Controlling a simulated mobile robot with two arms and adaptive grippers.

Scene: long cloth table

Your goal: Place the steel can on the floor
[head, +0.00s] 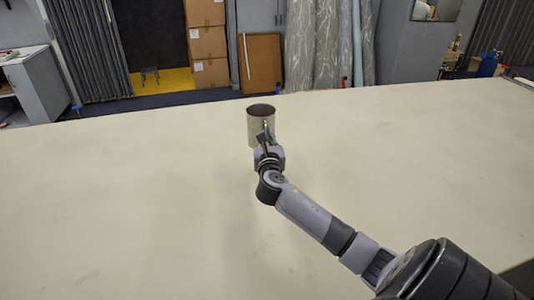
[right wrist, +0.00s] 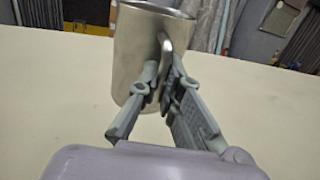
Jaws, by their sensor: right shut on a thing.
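The steel can (head: 254,125) is a shiny, mug-like cylinder with a dark open top and a side handle. It stands roughly upright over the far middle part of the table (head: 130,200). In the right wrist view the can (right wrist: 135,50) fills the upper middle, its top edge cut off. My right gripper (head: 265,138) reaches it from the near side. Its fingers (right wrist: 163,80) are shut on the handle. I cannot tell whether the can's base touches the table. My left gripper is not in view.
The pale tabletop is otherwise clear. Beyond its far edge, the floor shows with stacked cardboard boxes (head: 208,45), a brown board (head: 260,64) and wrapped rolls (head: 328,40). A grey cabinet (head: 42,85) stands at the far left.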

